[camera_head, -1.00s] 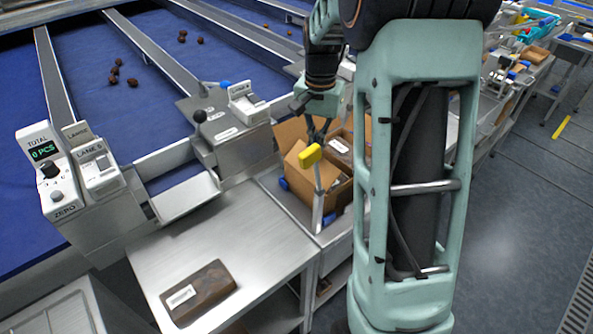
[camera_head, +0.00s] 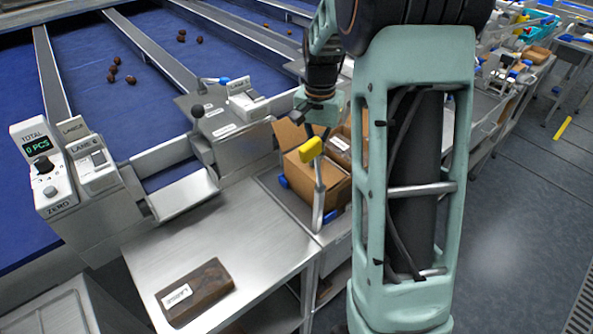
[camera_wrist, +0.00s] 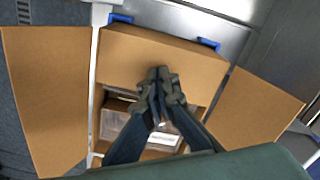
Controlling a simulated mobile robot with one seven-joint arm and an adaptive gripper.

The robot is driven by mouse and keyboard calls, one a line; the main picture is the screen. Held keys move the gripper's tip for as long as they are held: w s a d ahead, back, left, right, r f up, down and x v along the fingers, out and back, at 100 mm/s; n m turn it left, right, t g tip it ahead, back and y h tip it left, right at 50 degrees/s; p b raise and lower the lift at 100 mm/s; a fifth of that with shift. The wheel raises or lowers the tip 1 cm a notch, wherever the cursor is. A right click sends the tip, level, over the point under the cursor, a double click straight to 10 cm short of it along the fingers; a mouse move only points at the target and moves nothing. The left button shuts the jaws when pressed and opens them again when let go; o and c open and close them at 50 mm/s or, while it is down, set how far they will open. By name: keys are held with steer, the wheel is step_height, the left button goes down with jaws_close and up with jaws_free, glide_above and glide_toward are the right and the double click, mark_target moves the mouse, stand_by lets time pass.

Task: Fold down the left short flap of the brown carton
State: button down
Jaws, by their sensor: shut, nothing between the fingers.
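The brown carton (camera_head: 325,190) stands open at the packing station, partly hidden by my arm in the head view. In the wrist view, one short flap (camera_wrist: 165,52) lies inward over part of the opening, at the side with two blue clips. The long flaps (camera_wrist: 45,100) and (camera_wrist: 262,105) spread outward. My gripper (camera_wrist: 160,74) is shut and empty, its fingertips over the inner edge of the folded flap; whether they touch it I cannot tell.
A yellow-topped metal post (camera_head: 312,150) stands just in front of the carton. A dark brown labelled block (camera_head: 195,291) lies on the steel table (camera_head: 225,235), otherwise largely clear. Counter units and blue sorting lanes (camera_head: 150,60) lie to the left.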

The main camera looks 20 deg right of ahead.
steer(key=shift+f, duration=0.1)
step_height(320, 180, up, 11)
steer(key=p, duration=0.8)
